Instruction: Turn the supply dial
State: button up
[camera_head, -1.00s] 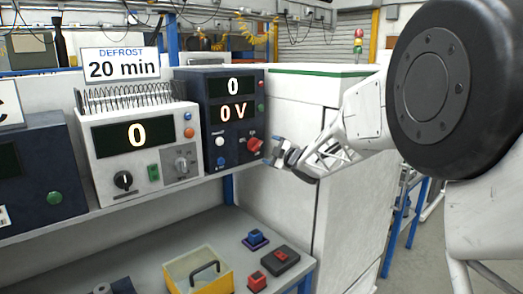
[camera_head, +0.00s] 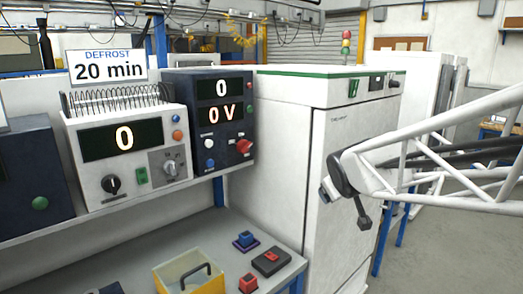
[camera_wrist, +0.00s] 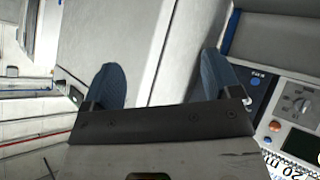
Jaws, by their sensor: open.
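The supply unit (camera_head: 207,90) is a dark blue box on the shelf, with its displays reading 0 and 0 V. Its red dial (camera_head: 244,146) is at the lower right of its front face. My gripper (camera_head: 344,207) is open and empty, well to the right of the dial, in front of the white cabinet. In the wrist view the two dark blue fingers (camera_wrist: 166,82) stand wide apart with nothing between them. The supply unit's dark front (camera_wrist: 262,92) shows partly beyond the right finger; I cannot make out the red dial there.
Left of the supply stands a white defrost unit (camera_head: 128,155) with a black knob, a grey dial and a 20 min sign (camera_head: 108,66). The white cabinet (camera_head: 335,145) stands right of the shelf. A yellow bin (camera_head: 205,284) and small red and blue parts lie below.

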jog(key=s+d+f+m+g, duration=0.1)
jog(key=s+f+m+g, duration=0.1)
jog(key=s, duration=0.6)
jog(key=s+d+f+m+g, duration=0.1)
jog(key=s+f+m+g, duration=0.1)
jog(key=s, duration=0.5)
jog(key=w+a+r+t, duration=0.1)
jog(key=w+r+t, duration=0.1)
jog(key=w, duration=0.6)
jog(key=w+a+r+t, duration=0.2)
jog(key=w, duration=0.6)
jog(key=n+t+y, duration=0.3)
jog(key=n+y, duration=0.6)
jog(key=y, duration=0.4)
send_near(248, 149)
jog(key=x, duration=0.3)
jog(key=shift+w+f+n, duration=0.1)
jog(key=shift+w+n, duration=0.1)
jog(key=shift+n, duration=0.1)
jog(key=shift+a, duration=0.1)
jog(key=shift+x, duration=3.85)
